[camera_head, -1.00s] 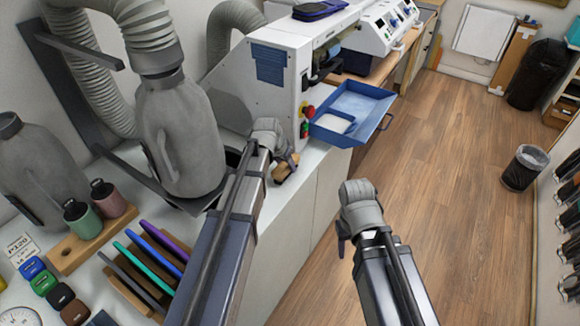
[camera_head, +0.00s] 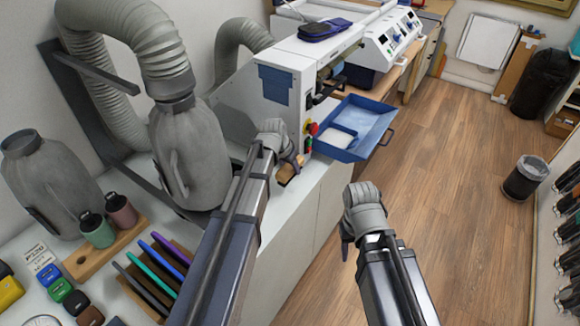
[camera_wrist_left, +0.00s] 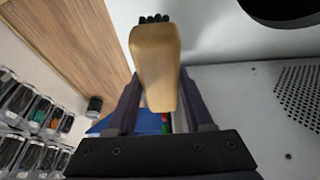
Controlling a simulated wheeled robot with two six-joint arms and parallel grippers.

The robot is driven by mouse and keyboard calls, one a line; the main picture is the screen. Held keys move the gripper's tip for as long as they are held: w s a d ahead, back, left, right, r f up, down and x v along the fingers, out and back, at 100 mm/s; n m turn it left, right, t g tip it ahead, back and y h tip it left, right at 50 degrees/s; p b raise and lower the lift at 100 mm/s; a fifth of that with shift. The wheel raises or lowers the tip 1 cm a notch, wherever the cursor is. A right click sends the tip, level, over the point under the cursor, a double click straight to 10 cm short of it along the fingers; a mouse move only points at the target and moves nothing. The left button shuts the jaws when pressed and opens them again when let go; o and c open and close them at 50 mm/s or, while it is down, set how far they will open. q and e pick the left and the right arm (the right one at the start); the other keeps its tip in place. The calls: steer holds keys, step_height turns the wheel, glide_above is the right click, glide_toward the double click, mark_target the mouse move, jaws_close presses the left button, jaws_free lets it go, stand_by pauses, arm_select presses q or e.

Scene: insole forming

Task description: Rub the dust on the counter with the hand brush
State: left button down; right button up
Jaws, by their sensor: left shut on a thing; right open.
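My left gripper (camera_head: 282,160) is shut on the hand brush (camera_head: 289,175), a pale wooden block beside the white machine. In the left wrist view the brush (camera_wrist_left: 156,65) sits between the fingers, with a short row of dark bristles at its far end. The white counter (camera_head: 318,172) lies under and around the brush; I cannot tell whether the bristles touch it. No dust can be made out at this size. My right gripper (camera_head: 346,236) is open and empty above the floor, right of the counter.
The white machine (camera_head: 262,115) and its blue tray (camera_head: 372,122) stand just beyond the left gripper. A grey dust collector bottle (camera_head: 190,150) is left of it. A rack with coloured sheets (camera_head: 150,285) and cups are at lower left.

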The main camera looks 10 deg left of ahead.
arm_select(q)
steer(key=shift+r, duration=0.1)
step_height(320, 180, up, 3)
steer(key=p, duration=0.3)
stand_by(0.3)
stand_by(0.5)
